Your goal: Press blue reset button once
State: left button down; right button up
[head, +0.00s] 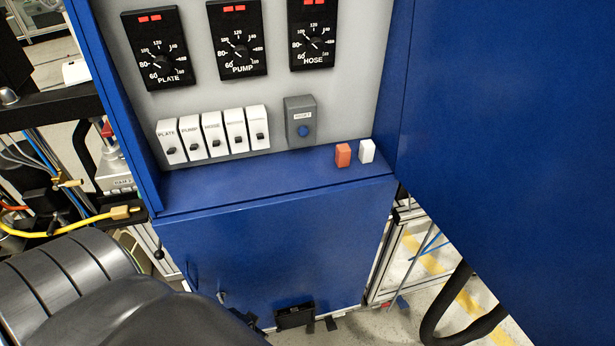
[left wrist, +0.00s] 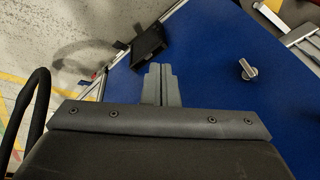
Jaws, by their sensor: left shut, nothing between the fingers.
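The blue reset button (head: 303,131) is a small round button on a grey box labelled RESET, on the panel in the head view. Nothing touches it. My left arm fills the lower left of the head view, well below and left of the button, and hides most of its own gripper there. In the left wrist view my left gripper (left wrist: 161,85) has its two grey fingers together with nothing between them, in front of the blue lower cabinet face (left wrist: 215,60). The reset button is not in the left wrist view. My right gripper is in neither view.
Several white switches (head: 212,133) stand in a row left of the reset box, below three black dials. An orange block (head: 343,155) and a white block (head: 367,151) sit on the blue ledge. A large blue door (head: 490,120) stands at right. A metal handle (left wrist: 248,68) juts from the cabinet.

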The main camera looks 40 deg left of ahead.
aim_at(303, 131)
pick_arm(q)
jog(key=w+d+r+n+t, duration=0.1)
jog(key=w+r+n+t, duration=0.2)
jog(key=r, duration=1.1)
jog(key=w+r+n+t, duration=0.3)
jog(key=w+r+t, duration=0.4)
jog(key=w+r, duration=0.6)
jog(key=w+d+r+n+t, duration=0.1)
jog(key=w+r+n+t, duration=0.3)
jog(key=w+r, duration=0.5)
notch_tip(303, 131, up, 6)
jog(key=shift+d+f+t, duration=0.1)
jog(key=shift+d+t, duration=0.25)
jog(key=shift+t, duration=0.75)
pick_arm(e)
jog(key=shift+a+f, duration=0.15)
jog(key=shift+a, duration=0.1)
pick_arm(q)
jog(key=w+a+b, duration=0.1)
jog(key=w+a, duration=0.4)
jog(key=a, duration=0.1)
jog(key=shift+w+a+b, duration=0.35)
jog(key=shift+w+b, duration=0.05)
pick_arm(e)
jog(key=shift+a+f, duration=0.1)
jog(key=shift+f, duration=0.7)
pick_arm(q)
jog(key=shift+w+a, duration=0.1)
